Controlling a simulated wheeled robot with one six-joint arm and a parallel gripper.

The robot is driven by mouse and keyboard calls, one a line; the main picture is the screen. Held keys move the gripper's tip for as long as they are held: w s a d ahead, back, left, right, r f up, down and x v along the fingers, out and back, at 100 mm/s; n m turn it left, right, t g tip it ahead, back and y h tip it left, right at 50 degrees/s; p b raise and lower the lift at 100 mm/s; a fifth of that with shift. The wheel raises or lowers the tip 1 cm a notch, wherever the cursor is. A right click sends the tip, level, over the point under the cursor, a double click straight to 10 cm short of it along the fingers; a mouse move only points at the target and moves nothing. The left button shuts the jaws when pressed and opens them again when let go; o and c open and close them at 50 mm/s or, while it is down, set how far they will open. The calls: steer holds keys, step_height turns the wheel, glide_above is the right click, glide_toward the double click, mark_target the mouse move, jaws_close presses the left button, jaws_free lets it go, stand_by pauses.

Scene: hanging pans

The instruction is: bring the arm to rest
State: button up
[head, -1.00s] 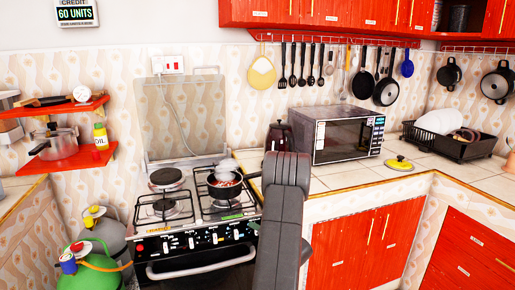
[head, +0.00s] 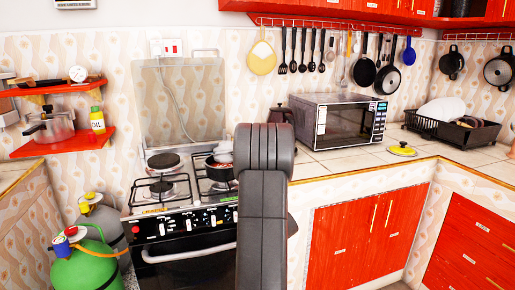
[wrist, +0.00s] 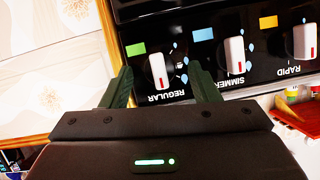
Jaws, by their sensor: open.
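Beyond the fingers is the stove's (head: 190,230) black front panel, with white knobs (wrist: 158,70) labelled REGULAR, SIMMER and RAPID. I cannot tell whether a finger touches the panel. In the head view my grey arm stands upright in front of the stove and counter, and the gripper is hidden there.
Pans (head: 388,80) and utensils hang from a red rail above. Green (head: 84,265) and grey gas cylinders stand left of the stove. Red cabinets (head: 366,235) lie right of my arm.

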steer(key=shift+a+f+n+h+b, duration=0.15)
steer(key=shift+n+h+b, duration=0.4)
steer(key=shift+b, duration=1.45)
steer(key=shift+n+b, duration=0.25)
steer(key=shift+b, duration=0.1)
steer(key=shift+s+t+b, duration=0.1)
steer(key=shift+t+b, duration=0.2)
steer(key=shift+b, duration=0.15)
